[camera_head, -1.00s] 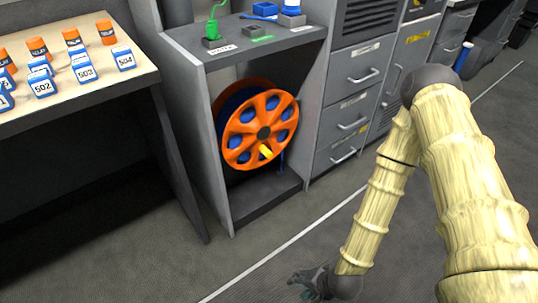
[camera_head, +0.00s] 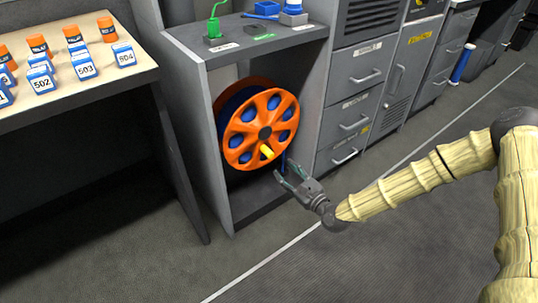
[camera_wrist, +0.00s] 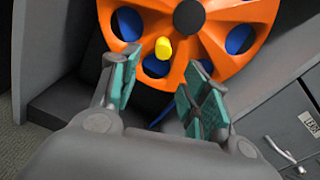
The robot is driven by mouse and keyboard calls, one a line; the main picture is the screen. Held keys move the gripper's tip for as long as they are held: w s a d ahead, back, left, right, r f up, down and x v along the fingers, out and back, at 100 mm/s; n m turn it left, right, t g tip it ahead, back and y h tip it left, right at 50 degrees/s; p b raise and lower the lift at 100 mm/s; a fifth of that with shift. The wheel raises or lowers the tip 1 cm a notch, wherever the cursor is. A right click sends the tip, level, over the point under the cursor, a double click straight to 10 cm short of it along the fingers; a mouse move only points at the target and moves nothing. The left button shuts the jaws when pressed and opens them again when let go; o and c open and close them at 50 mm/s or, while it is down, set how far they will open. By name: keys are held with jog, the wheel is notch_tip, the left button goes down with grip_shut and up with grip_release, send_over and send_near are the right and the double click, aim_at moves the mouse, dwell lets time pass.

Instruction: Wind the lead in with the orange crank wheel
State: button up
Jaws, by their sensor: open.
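The orange crank wheel (camera_head: 247,120) stands upright inside an open grey cabinet, with dark blue showing through its holes. Its yellow handle (camera_head: 266,152) sticks out below and slightly right of the dark hub. A strand of blue lead (camera_head: 284,163) hangs at the wheel's lower right. My gripper (camera_head: 284,174) is open and empty, in front of the cabinet, a little below and right of the handle. In the wrist view the orange wheel (camera_wrist: 235,42) fills the top, and the yellow handle (camera_wrist: 163,48) shows beyond and between the teal fingers (camera_wrist: 158,88), apart from them.
The grey cabinet's side walls (camera_head: 203,150) and floor (camera_head: 262,203) frame the wheel. Grey drawers (camera_head: 347,122) stand at its right. A table (camera_head: 110,90) with blue numbered blocks and orange cylinders is at the left. The floor in front is clear.

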aim_at(271, 157)
jog(key=b+x, duration=0.3)
jog(key=x, duration=0.6)
jog(key=shift+w+r, duration=0.15)
jog(key=shift+w, duration=0.1)
jog(key=shift+b+x, duration=0.45)
jog(key=shift+x, duration=0.3)
jog(key=shift+r, duration=0.1)
grip_shut()
